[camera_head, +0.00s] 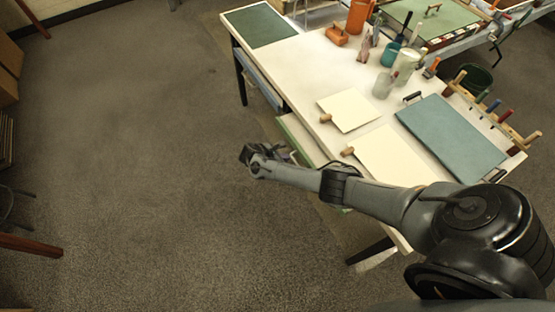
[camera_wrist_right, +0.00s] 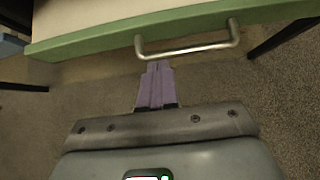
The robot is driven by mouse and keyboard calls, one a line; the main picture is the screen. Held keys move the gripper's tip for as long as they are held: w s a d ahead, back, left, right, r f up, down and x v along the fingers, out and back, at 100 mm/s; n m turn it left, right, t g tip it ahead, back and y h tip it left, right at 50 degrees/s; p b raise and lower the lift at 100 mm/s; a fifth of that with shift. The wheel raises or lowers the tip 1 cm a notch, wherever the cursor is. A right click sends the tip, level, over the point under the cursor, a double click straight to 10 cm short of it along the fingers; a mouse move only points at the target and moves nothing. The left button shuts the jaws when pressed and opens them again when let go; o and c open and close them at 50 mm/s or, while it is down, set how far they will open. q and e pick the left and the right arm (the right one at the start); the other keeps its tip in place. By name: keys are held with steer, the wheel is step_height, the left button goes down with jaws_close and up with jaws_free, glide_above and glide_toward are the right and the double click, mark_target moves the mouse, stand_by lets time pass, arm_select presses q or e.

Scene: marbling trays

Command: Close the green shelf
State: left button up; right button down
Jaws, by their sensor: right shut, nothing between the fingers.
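The green shelf (camera_head: 290,136) is a drawer-like tray under the white table. It stands pulled out from the table's left side in the head view. In the right wrist view its green front (camera_wrist_right: 90,42) crosses the top, with the pale inside behind it. A metal bar handle (camera_wrist_right: 190,50) sticks out from the front. My right gripper (camera_wrist_right: 158,66) is shut and empty, its purple fingertips close to the handle's lower left; I cannot tell if they touch. In the head view my right gripper (camera_head: 288,157) is beside the shelf front, partly hidden by my wrist. My left gripper is not in view.
The white table (camera_head: 300,70) holds a teal board (camera_head: 452,138), pale sheets (camera_head: 350,110), jars and a tool rack. A blue-grey shelf (camera_head: 262,85) is further along the same side. Table legs stand below. The floor left of the table is clear.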

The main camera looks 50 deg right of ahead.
mark_target(310, 151)
steer(key=d, duration=0.1)
steer(key=s+d+f, duration=0.1)
steer(key=d, duration=0.2)
steer(key=shift+s+f, duration=0.3)
steer(key=shift+s, duration=0.05)
steer(key=shift+s+d+b, duration=0.2)
steer(key=shift+d+b, duration=0.1)
steer(key=shift+d, duration=0.25)
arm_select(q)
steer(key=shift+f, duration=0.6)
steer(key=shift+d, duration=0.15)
arm_select(e)
steer(key=d, duration=0.1)
steer(key=s+d+p, duration=0.1)
steer(key=d, duration=0.2)
steer(key=shift+s+d+r, duration=0.1)
steer(key=shift+s+d, duration=0.15)
steer(key=shift+s, duration=0.15)
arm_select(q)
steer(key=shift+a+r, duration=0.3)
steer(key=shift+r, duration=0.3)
arm_select(e)
steer(key=shift+a, duration=0.1)
